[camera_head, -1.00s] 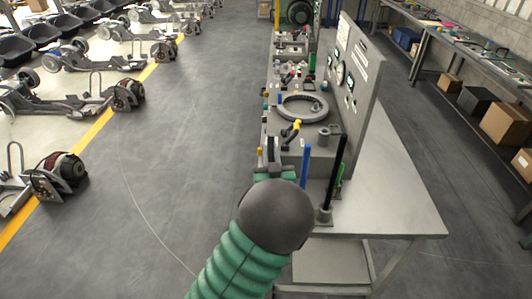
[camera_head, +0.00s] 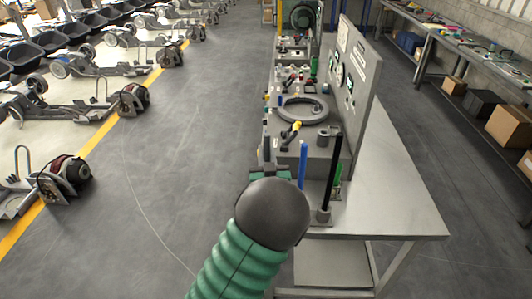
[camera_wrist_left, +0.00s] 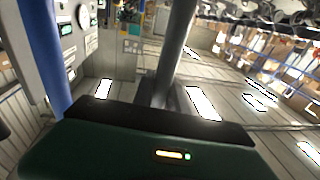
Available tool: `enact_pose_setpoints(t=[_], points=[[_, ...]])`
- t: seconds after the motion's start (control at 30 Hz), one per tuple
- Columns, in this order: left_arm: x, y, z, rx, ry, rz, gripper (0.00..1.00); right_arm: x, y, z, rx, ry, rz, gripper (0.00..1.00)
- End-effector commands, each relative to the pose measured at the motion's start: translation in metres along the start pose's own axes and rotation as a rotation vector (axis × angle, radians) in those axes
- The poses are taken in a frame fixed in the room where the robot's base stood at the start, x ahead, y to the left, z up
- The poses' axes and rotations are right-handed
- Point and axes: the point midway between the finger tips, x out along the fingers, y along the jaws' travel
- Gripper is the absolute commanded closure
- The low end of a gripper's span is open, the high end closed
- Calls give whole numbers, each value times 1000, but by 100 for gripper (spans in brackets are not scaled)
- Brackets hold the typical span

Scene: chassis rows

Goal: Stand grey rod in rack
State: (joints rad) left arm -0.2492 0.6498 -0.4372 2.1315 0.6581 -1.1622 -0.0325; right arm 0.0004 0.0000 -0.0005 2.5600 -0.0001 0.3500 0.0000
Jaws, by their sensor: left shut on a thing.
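My left gripper (camera_head: 270,170) is at the left edge of the near end of the bench, mostly hidden behind my dark round wrist. In the left wrist view its dark fingers (camera_wrist_left: 165,112) are shut on the grey rod (camera_wrist_left: 174,50), which stands out from them, slightly tilted. The rack's holes cannot be made out.
The bench (camera_head: 395,205) carries a grey ring (camera_head: 303,108), a yellow-handled tool (camera_head: 291,131) and an upright gauge panel (camera_head: 352,85). Its near right top is bare. The floor (camera_head: 190,130) to the left is clear up to the row of chassis.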

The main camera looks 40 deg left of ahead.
Motion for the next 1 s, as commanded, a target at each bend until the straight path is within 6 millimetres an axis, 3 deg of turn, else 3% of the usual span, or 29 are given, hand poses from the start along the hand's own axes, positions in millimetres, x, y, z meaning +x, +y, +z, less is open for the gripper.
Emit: enact_pose_setpoints(t=[1.0], points=[[-12, 13, 6, -1, 0, -1, 100, 4, 0, 1, -1, 0, 0, 64]])
